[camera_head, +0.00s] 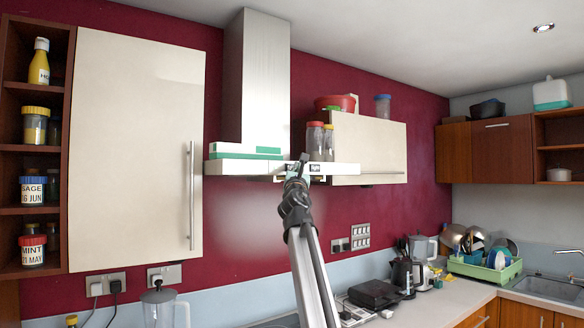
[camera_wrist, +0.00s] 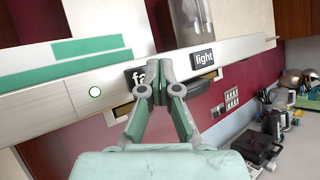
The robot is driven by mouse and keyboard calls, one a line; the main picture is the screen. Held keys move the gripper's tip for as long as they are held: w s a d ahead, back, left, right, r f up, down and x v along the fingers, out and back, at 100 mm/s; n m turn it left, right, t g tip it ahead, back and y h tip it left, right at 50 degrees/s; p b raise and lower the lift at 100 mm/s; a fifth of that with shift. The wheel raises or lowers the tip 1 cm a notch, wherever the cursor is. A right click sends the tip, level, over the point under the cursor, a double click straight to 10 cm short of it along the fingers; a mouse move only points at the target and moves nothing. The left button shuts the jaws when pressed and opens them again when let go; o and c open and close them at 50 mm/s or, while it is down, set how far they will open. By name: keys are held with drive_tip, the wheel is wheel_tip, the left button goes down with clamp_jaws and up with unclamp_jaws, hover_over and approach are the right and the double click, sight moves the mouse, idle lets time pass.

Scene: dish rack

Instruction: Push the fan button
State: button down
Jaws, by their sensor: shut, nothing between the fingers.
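The range hood (camera_head: 340,169) has a thin pale metal front panel on the red wall, also seen in the wrist view (camera_wrist: 45,107). In the wrist view a black label reading "fa" (camera_wrist: 134,78) is partly hidden behind my fingers, and a black "light" label (camera_wrist: 203,58) is to their right. I cannot tell whether the tips touch the panel.
A pale cabinet (camera_head: 135,150) hangs left of the hood and another (camera_head: 370,148) to its right. Jars (camera_head: 315,142) stand on the hood's right side. White and green boxes (camera_head: 248,150) lie on its left. The counter below holds a kettle (camera_head: 403,277) and a dish rack (camera_head: 485,268).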

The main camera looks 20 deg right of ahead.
drive_tip(key=s+p, duration=0.2)
drive_tip(key=s+d+p, duration=0.1)
drive_tip(key=s+p, duration=0.1)
drive_tip(key=s, duration=0.1)
drive_tip(key=shift+s+p, duration=0.1)
drive_tip(key=shift+p, duration=0.3)
